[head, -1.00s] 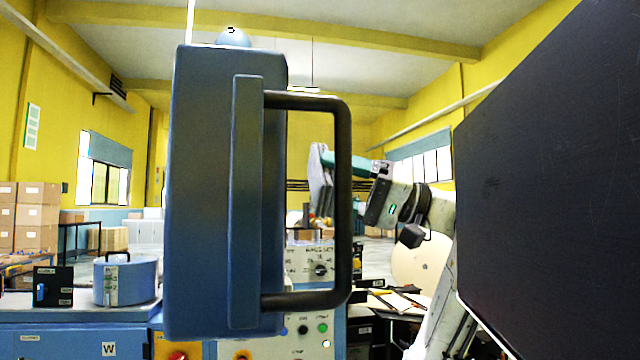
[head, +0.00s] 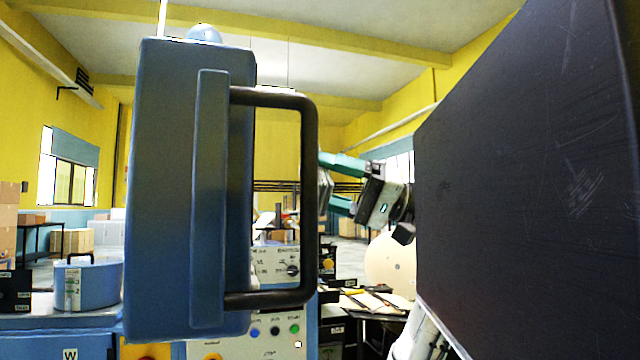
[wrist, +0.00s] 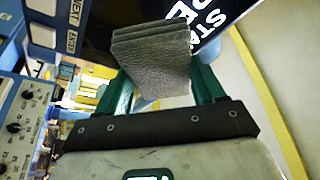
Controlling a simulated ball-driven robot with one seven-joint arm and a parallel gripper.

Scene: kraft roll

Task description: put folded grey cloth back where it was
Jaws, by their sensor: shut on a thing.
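The folded grey cloth (wrist: 150,50) is a small stack of several layers, held between the green fingers of my gripper (wrist: 160,88) in the wrist view. In the head view my gripper (head: 331,182) is behind the black handle on the blue housing, and the cloth (head: 325,190) shows only partly there, tilted on edge. A dark panel with large white letters (wrist: 200,18) lies beyond the cloth in the wrist view. I cannot tell whether the cloth touches anything besides the fingers.
A tall blue housing (head: 165,200) with a black handle (head: 310,200) blocks the centre left. A large dark panel (head: 530,170) fills the right. A control panel with knobs (head: 275,265) stands behind the handle. A desk with papers (head: 365,300) is low in the middle.

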